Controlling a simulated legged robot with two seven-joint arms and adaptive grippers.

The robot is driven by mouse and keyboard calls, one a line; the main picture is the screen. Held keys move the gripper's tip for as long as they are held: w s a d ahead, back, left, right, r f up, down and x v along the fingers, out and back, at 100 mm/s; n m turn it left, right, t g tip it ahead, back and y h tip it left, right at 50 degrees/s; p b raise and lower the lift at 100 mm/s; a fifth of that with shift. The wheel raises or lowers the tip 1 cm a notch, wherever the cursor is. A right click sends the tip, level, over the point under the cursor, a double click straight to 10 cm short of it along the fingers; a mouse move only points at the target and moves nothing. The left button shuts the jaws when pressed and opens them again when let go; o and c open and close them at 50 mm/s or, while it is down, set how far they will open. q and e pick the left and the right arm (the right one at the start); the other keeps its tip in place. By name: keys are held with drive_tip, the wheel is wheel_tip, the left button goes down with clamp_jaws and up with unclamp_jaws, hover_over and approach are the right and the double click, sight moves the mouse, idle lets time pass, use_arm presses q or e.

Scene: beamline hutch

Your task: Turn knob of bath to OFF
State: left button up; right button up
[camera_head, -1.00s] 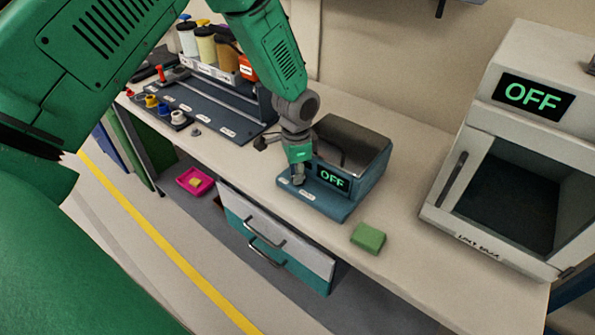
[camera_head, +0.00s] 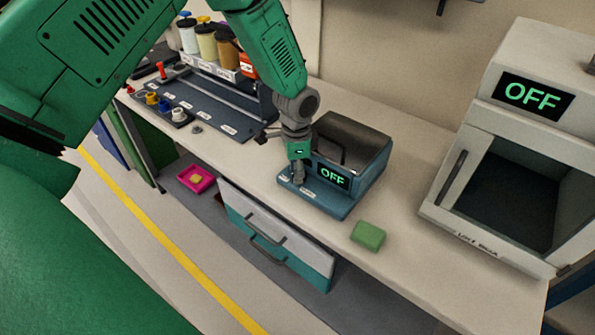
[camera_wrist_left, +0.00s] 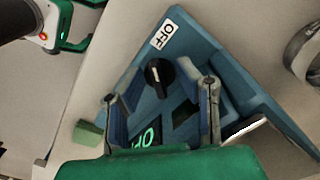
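The bath (camera_head: 350,195) is a blue box with a dark lid on the bench, and its green display (camera_head: 333,176) reads OFF. Its black knob (camera_wrist_left: 158,76) shows in the left wrist view, with a white mark on it. A white OFF label (camera_wrist_left: 164,34) is on the panel beyond the knob. My left gripper (camera_head: 298,182) is over the front left of the bath panel. In the left wrist view its two fingers (camera_wrist_left: 161,92) are spread, with the knob showing in the gap and nothing held. Finger contact with the knob is not clear.
A green block (camera_head: 368,235) lies right of the bath. A white cabinet (camera_head: 470,190) with an OFF display stands at the right. A dark tray (camera_head: 215,112) and several bottles (camera_head: 207,42) are at the left. Drawers (camera_head: 270,240) are below the bench.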

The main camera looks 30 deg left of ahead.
use_arm(q)
drive_tip(key=shift+r, duration=0.1)
wheel_tip(320, 180, up, 12)
drive_tip(key=shift+f, duration=0.2)
idle(0.3)
idle(0.4)
drive_tip(key=shift+f, duration=0.1)
